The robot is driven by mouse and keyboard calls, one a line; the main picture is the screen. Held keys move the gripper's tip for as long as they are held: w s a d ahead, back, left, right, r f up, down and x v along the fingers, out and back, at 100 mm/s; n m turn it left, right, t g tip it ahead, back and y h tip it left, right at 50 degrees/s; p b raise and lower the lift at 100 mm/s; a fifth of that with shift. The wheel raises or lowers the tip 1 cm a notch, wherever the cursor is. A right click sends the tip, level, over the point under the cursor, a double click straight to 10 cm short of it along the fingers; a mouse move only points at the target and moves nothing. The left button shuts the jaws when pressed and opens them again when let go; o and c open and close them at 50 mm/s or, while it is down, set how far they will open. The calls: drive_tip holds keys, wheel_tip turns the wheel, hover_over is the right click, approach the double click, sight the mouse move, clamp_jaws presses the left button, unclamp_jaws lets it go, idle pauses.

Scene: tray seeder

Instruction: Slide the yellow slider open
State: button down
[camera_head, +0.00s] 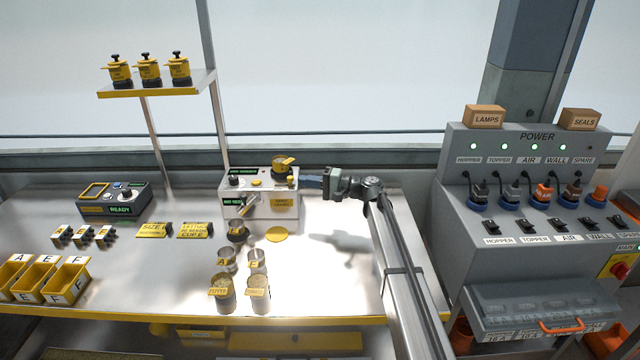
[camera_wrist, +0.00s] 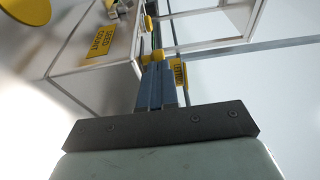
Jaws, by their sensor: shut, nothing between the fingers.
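The seeder box (camera_head: 250,207) stands at mid-bench, grey-white with green displays and a yellow label on its front. A yellow hopper part (camera_head: 284,161) sits on its top right. My gripper (camera_head: 304,182) reaches in from the right and is shut and empty, its fingertips at the box's upper right side. In the wrist view the blue fingers (camera_wrist: 153,68) end at a small yellow piece (camera_wrist: 149,58), which may be the slider; contact cannot be told. A labelled yellow part (camera_wrist: 179,73) shows just right of the fingers. In the head view the fingers partly hide that area.
Metal cups (camera_head: 227,300) stand in front of the box, near a yellow disc (camera_head: 277,234). Yellow bins (camera_head: 65,279) lie at left. A grey power console (camera_head: 540,200) with plugs and switches stands at right. The bench (camera_head: 330,285) is clear right of the cups.

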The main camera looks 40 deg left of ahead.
sight(290, 180)
drive_tip(key=shift+s+a, duration=0.35)
drive_tip(key=shift+a, duration=0.3)
drive_tip(key=shift+s+a, duration=1.55)
drive_tip(key=v, duration=1.4)
drive_tip(key=shift+w+d, duration=0.2)
drive_tip(key=shift+d, duration=0.05)
